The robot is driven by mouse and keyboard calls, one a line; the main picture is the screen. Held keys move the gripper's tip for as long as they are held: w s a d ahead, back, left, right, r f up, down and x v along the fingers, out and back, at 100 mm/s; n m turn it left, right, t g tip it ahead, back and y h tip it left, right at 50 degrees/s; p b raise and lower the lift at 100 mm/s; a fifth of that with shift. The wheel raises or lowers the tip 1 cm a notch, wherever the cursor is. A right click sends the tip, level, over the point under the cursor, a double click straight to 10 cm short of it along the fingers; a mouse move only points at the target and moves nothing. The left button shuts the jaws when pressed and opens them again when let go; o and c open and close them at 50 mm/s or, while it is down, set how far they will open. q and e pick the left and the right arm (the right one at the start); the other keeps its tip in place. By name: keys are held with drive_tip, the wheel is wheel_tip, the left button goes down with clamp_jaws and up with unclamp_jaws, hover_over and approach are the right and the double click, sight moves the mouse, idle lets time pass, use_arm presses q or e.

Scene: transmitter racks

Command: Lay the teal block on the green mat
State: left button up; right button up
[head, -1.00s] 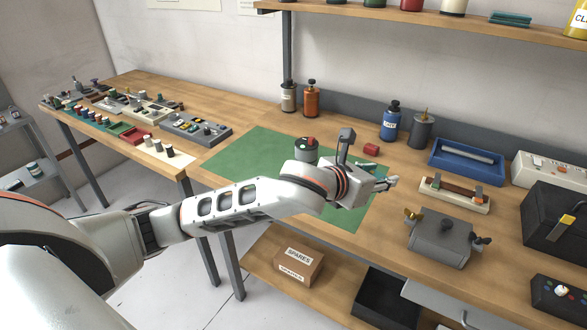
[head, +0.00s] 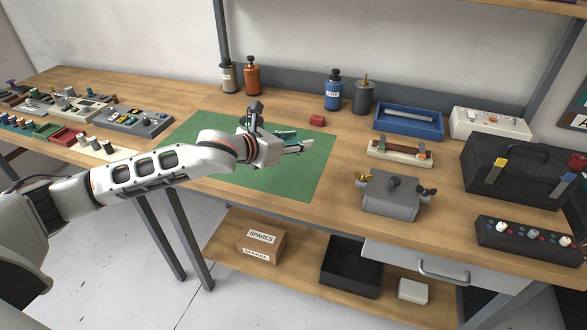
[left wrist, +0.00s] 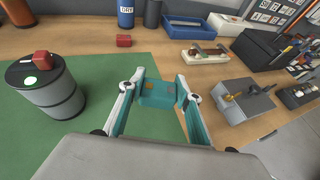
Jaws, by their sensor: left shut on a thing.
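The teal block (left wrist: 158,93) is between the two fingers of my left gripper (left wrist: 160,92) in the left wrist view. The gripper is shut on it. In the head view my left gripper (head: 304,146) is over the right part of the green mat (head: 305,180). The mat also shows below the fingers in the left wrist view (left wrist: 105,72). I cannot tell the exact gap between block and mat. In the head view the arm covers the middle of the mat. My right gripper is not in view.
A red block (head: 317,120) lies behind the mat. A cream fixture (head: 399,152) and a grey box (head: 389,195) stand to the right. The mat's front right is clear.

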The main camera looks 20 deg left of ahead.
use_arm(q)
hover_over(296, 176)
wheel_tip(296, 176, down, 5)
drive_tip(key=shift+f, duration=0.1)
wheel_tip(296, 176, down, 4)
drive_tip(key=shift+d+r+b, duration=0.1)
drive_tip(key=shift+r+b, duration=0.05)
drive_tip(key=shift+b, duration=0.35)
drive_tip(key=shift+f, duration=0.25)
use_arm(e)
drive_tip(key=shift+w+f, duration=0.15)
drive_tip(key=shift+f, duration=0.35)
use_arm(q)
drive_tip(key=shift+f, duration=0.1)
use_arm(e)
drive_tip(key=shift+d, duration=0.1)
use_arm(q)
drive_tip(key=o, duration=1.1)
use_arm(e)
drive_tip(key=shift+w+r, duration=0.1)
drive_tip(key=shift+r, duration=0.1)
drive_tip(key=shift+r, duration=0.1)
